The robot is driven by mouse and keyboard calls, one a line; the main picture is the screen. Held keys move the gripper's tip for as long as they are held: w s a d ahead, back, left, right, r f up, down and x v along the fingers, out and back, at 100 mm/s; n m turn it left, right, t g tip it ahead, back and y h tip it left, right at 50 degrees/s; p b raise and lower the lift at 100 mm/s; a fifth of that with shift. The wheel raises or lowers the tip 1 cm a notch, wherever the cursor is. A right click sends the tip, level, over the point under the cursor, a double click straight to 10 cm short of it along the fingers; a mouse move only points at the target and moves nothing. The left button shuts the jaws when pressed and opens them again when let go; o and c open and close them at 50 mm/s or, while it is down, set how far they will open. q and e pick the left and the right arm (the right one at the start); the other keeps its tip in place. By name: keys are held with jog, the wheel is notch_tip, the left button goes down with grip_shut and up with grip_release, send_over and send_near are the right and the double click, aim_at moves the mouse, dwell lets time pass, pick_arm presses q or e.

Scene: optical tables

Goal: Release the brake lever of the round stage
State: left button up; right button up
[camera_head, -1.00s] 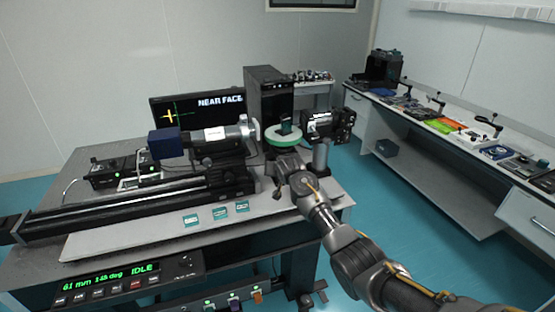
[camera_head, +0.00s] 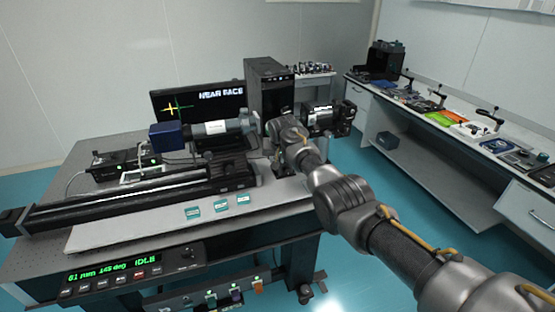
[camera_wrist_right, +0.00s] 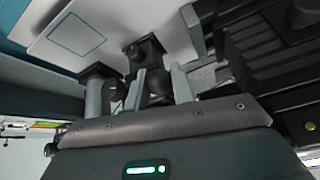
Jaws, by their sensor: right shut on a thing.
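My right arm reaches across the bench, and its wrist covers the round stage in the head view, so the green ring is hidden. In the right wrist view my right gripper (camera_wrist_right: 158,82) is shut on a small dark part (camera_wrist_right: 155,85) between its pale fingers. This looks like the brake lever, but its shape and how far it is turned are unclear. A dark block (camera_wrist_right: 145,52) stands just beyond the fingertips. My left gripper is not in view.
A camera (camera_head: 328,118) stands right of my wrist, and a grey-and-blue cylindrical instrument (camera_head: 215,132) left of it. A long black rail (camera_head: 120,202) lies along the bench. Several small teal labels (camera_head: 221,205) lie on the pale plate in front. A side bench (camera_head: 440,150) stands at right.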

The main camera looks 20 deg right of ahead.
jog(key=shift+r, duration=0.1)
jog(key=o, duration=0.9)
jog(key=shift+s+r, duration=0.15)
jog(key=shift+r, duration=0.2)
jog(key=b+v, duration=0.2)
jog(key=v, duration=0.8)
jog(key=shift+f, duration=0.15)
